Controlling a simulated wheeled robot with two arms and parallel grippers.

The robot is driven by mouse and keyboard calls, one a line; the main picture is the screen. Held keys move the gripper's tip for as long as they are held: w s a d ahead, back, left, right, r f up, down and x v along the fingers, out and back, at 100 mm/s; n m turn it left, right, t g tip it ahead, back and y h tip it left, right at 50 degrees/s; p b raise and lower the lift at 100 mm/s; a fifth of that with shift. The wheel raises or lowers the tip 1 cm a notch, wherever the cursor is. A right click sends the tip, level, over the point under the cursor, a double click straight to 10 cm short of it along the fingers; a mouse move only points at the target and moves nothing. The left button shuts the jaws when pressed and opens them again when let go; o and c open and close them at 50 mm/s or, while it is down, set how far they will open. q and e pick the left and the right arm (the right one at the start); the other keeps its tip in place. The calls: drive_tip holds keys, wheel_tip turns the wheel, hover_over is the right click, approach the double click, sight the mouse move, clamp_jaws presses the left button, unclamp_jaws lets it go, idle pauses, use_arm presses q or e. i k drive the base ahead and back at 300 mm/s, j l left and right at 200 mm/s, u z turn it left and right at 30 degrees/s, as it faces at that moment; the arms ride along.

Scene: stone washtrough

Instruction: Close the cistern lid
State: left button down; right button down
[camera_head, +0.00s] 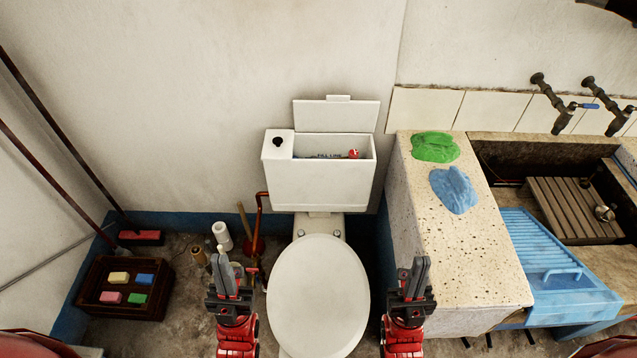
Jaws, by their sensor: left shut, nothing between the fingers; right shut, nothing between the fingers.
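The white cistern (318,186) stands against the back wall behind the toilet. Its lid (337,115) is raised, standing up at the back edge, with a small tab on its top edge. The inside shows blue parts and a red piece in the opening. A black knob (278,141) sits on the fixed left part of the cistern top. My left gripper (226,272) is shut and empty, left of the toilet seat cover (318,296). My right gripper (414,274) is shut and empty, right of it. Both are well in front of the cistern and apart from it.
The speckled stone trough (455,260) stands right of the cistern, with a green cloth (434,147) and a blue cloth (454,190) on top. A red pipe (262,225) runs at the cistern's left. A dark crate (124,288) with sponges stands at left.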

sight(337, 113)
drive_tip(key=i+l+u, duration=0.15)
drive_tip(key=u, duration=0.3)
drive_tip(key=i+l+u, duration=0.25)
drive_tip(key=u, duration=0.15)
